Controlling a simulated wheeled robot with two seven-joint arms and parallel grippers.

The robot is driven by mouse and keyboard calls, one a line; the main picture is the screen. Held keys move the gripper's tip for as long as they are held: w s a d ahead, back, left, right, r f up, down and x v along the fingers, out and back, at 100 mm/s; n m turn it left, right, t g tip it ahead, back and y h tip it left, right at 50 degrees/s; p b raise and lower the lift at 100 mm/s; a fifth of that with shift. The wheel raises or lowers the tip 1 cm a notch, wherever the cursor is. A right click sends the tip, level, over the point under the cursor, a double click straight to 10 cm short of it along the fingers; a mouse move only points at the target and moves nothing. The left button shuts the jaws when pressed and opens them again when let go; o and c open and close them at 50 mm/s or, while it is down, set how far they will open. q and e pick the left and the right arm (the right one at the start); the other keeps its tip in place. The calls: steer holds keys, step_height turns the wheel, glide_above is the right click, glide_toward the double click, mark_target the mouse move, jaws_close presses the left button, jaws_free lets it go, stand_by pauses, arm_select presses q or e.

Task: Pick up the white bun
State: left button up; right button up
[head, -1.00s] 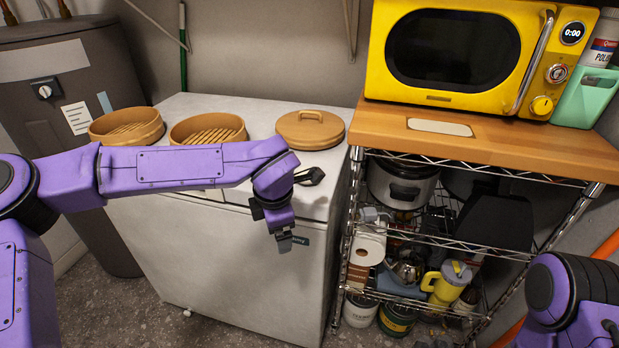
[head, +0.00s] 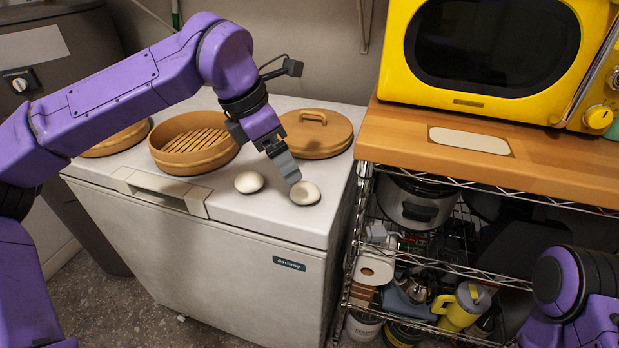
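Two white buns lie on the white top of the chest freezer, near its front edge. The left bun (head: 249,182) lies clear of my gripper. The right bun (head: 305,194) lies just below the tip of my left gripper (head: 290,176). The gripper points down at the right bun's back left side; I cannot tell whether it touches the bun. Its fingers show edge-on, so their opening is hidden. Of my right arm (head: 575,300) only a part shows at the lower right; its fingertips are not in view.
On the freezer (head: 240,260) stand an open bamboo steamer basket (head: 165,160), another basket (head: 118,141) partly behind my arm, and a steamer lid (head: 316,148). To the right is a wire rack with a wooden top (head: 560,160) bearing a yellow microwave (head: 475,100).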

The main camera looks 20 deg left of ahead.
mark_target(303, 187)
arm_select(q)
steer(key=x, duration=0.9)
steer(key=shift+d+f, duration=0.15)
steer(key=shift+d, duration=0.3)
steer(key=c, duration=1.1)
